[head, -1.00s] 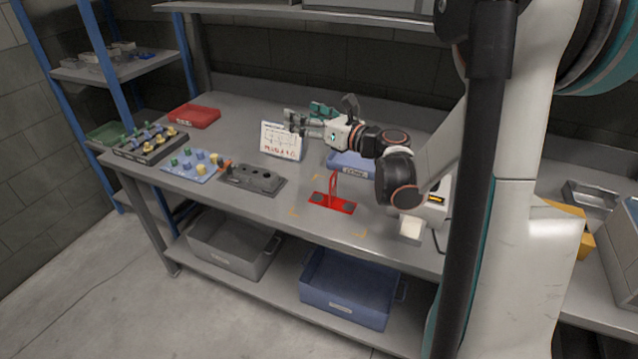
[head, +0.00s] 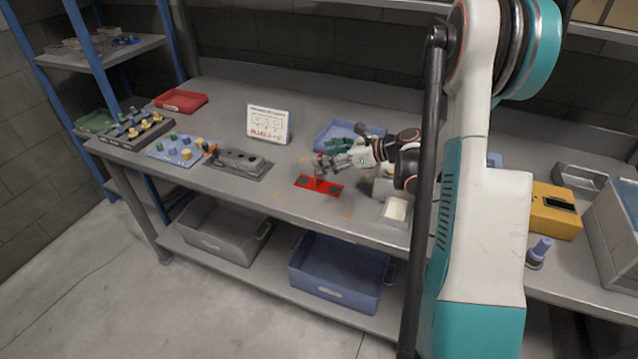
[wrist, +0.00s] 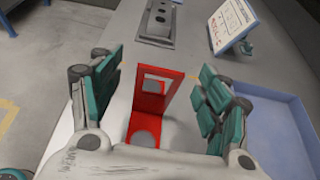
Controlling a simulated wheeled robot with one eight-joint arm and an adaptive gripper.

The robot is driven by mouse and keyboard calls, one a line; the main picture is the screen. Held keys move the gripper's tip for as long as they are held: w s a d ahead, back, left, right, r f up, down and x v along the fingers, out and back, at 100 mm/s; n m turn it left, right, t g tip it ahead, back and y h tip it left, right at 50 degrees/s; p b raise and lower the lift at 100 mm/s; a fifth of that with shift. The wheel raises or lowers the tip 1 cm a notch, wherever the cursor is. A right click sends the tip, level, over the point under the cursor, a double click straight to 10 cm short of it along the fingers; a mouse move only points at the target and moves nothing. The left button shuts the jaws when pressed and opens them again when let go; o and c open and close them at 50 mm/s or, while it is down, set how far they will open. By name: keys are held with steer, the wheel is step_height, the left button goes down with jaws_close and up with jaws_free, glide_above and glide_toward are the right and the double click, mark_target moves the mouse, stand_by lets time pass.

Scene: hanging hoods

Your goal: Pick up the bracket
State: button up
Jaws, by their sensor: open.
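The red bracket (head: 318,186) lies on the bench top, its flat base down with dark round spots and an upright part rising from it. In the wrist view the bracket (wrist: 152,102) shows its upright red frame and base between my fingers. My gripper (head: 322,167) is at the bracket's upright part in the head view and partly covers it. In the wrist view my gripper (wrist: 160,92) is open, with one teal-padded finger on each side of the bracket and gaps between. I cannot tell any contact.
A grey block with holes (head: 242,162) lies left of the bracket. A white sign (head: 268,124) stands behind, and a blue tray (head: 340,130) lies behind my gripper. A small white-topped box (head: 396,210) is to the right.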

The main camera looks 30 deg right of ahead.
mark_target(320, 156)
steer(key=x, duration=0.3)
steer(key=shift+f+b, duration=0.1)
steer(key=shift+b, duration=0.25)
jaws_close()
